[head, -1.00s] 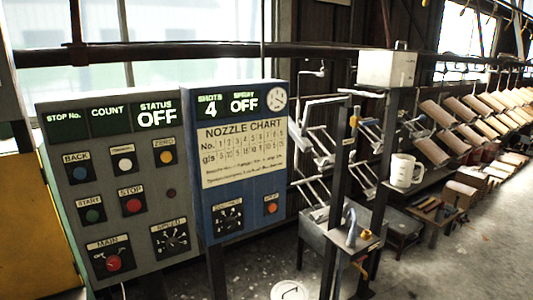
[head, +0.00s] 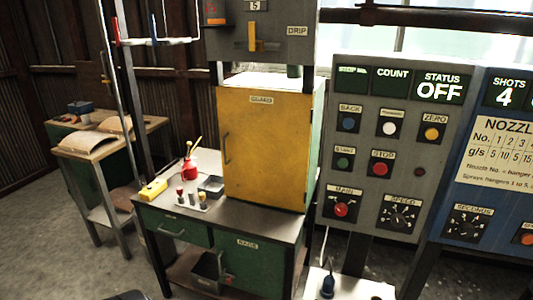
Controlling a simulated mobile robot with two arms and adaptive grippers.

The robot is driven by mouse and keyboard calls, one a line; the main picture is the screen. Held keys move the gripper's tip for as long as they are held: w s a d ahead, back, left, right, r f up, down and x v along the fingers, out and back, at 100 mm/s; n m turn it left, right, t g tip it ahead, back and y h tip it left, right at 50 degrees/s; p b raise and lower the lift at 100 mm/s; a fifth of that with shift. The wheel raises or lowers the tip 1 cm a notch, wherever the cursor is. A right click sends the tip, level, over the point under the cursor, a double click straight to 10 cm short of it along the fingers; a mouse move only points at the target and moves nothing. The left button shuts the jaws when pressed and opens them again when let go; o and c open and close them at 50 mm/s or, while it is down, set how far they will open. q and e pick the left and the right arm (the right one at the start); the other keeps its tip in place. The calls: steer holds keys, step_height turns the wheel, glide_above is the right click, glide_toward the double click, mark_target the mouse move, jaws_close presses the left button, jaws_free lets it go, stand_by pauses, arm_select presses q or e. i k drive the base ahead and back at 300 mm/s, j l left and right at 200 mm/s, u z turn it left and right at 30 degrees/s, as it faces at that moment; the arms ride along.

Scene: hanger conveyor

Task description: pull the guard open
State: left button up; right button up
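The guard (head: 268,148) is a yellow panel labelled "GUARD" on the front of a green cabinet that stands on a workbench. It looks shut. Its dark vertical handle (head: 227,148) is on the panel's left side. Neither of my grippers is clearly in view, so I cannot see whether they are open or shut.
The bench (head: 285,222) holds a red oil can (head: 190,168) and a yellow box (head: 153,190) left of the guard. A grey control panel (head: 385,150) stands close on the right. A side table (head: 92,143) is at left. Floor at the lower left is clear.

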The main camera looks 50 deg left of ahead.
mark_target(265, 133)
steer(key=j+u, duration=0.1)
steer(key=u, duration=0.85)
steer(key=j+u, duration=0.15)
steer(key=u, duration=0.35)
